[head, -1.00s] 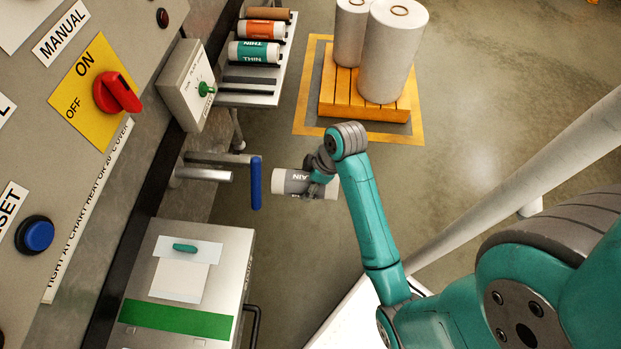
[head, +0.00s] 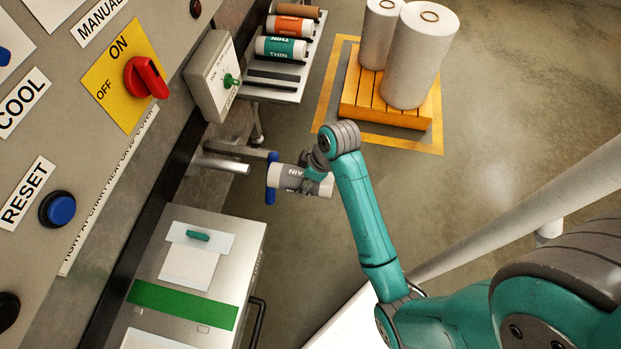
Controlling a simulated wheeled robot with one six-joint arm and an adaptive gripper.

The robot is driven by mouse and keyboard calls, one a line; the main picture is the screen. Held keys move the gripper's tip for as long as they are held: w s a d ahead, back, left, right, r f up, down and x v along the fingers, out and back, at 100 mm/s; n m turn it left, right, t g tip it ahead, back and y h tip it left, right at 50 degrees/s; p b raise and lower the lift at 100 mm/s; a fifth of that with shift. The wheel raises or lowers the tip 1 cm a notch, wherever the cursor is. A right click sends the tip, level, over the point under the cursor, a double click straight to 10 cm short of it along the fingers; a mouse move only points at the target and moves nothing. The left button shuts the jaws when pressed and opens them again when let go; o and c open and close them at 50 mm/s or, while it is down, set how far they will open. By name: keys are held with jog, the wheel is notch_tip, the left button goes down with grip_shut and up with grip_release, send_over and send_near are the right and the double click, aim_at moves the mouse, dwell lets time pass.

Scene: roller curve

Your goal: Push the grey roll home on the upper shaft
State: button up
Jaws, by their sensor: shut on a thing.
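The grey roll (head: 288,178), a white cylinder with a grey band and dark lettering, lies roughly level in my gripper (head: 313,176). My gripper is shut on it near its right part; the fingers are partly hidden. Two metal rods stick out from the machine at the left: a darker one (head: 240,150) and a bright silver one (head: 222,164) just in front of it. I cannot tell for certain which is the upper shaft. The roll's left end overlaps a blue handle (head: 271,184) in the picture and appears apart from the silver rod's tip. Whether it touches the handle is unclear.
A rack (head: 275,91) with orange and teal rolls stands behind. A grey box with a green knob (head: 213,75) is left of it. A steel cabinet (head: 233,260) is in front. White rolls stand on a pallet (head: 362,108).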

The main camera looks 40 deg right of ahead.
aim_at(227, 163)
jog(key=shift+w+a, duration=2.25)
jog(key=shift+w, duration=0.85)
jog(key=shift+w+a, duration=2.25)
jog(key=shift+w, duration=0.9)
jog(key=shift+w+a, duration=2.25)
jog(key=shift+w, duration=0.85)
jog(key=o, duration=1.6)
jog(key=shift+c, duration=0.2)
jog(key=v, duration=1.2)
